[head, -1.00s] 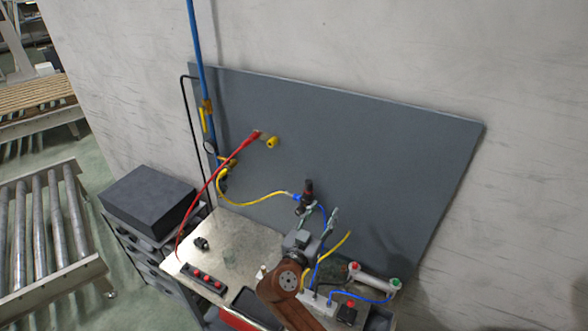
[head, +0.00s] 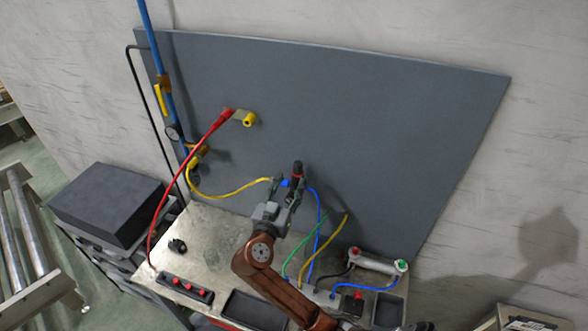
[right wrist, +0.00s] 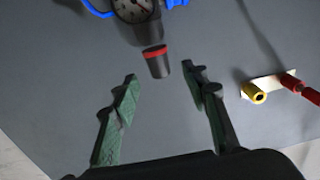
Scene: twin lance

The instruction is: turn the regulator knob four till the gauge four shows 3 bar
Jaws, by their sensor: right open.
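The regulator knob (right wrist: 158,66), black with a red ring, shows at the upper middle of the right wrist view. The round gauge (right wrist: 133,9) sits just above it, cut by the top edge, and its reading is too small to tell. In the head view the knob (head: 297,171) stands up in front of the grey panel; the gauge face cannot be made out there. My right gripper (right wrist: 161,73) is open, its fingertips on either side of the knob's end with gaps visible. In the head view the right gripper (head: 286,196) is just below the knob.
A yellow hose (head: 235,193) and blue hose (head: 317,215) run close to the regulator. A red hose (head: 170,195) reaches a fitting on the panel (head: 400,120). The bench (head: 205,235) carries a red-button strip (head: 184,288) and a cylinder (head: 375,263). The upper right panel is bare.

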